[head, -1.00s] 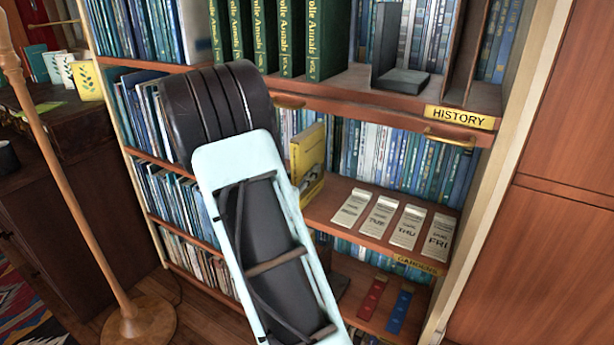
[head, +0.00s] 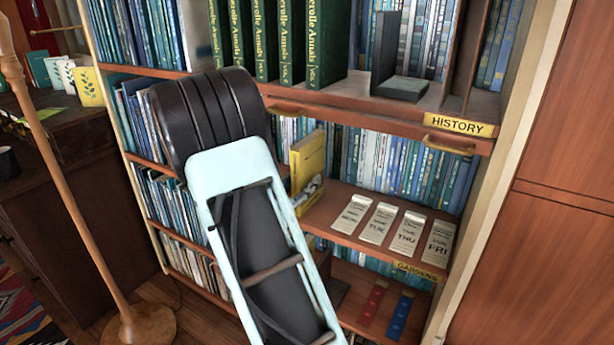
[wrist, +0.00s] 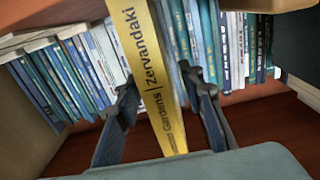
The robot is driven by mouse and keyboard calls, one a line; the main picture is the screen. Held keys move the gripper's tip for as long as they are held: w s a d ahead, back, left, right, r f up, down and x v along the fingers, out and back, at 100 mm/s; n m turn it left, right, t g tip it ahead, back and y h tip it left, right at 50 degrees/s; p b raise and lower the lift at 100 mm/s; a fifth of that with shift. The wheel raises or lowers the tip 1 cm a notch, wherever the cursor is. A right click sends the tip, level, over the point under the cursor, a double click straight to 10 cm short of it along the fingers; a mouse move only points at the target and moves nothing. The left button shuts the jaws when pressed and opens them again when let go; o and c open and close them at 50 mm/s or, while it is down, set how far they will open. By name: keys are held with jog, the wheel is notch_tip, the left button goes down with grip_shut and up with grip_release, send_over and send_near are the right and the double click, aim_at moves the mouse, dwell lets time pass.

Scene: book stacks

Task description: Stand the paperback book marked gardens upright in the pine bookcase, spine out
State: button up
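The yellow paperback marked gardens (head: 309,162) stands upright on the middle shelf of the pine bookcase (head: 350,232), left of the laid-out day cards. In the wrist view its spine (wrist: 160,80) faces me and reads "Gardens | Zervandaki". My gripper (wrist: 165,125) is open, with one dark finger on each side of the spine and a gap visible on both sides. In the head view my pale arm hides the fingers and the space to the left of the book.
Several day cards (head: 409,232) lie on the same shelf to the right, above a "GARDENS" label (head: 420,271). Blue books (head: 400,165) line the shelf's back. Above is the "HISTORY" shelf edge (head: 457,124); below lie red and blue strips (head: 401,315). A lamp pole (head: 60,180) stands left.

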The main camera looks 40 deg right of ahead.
jog(key=p+v, duration=0.1)
jog(key=v, duration=0.9)
jog(key=shift+p, duration=0.4)
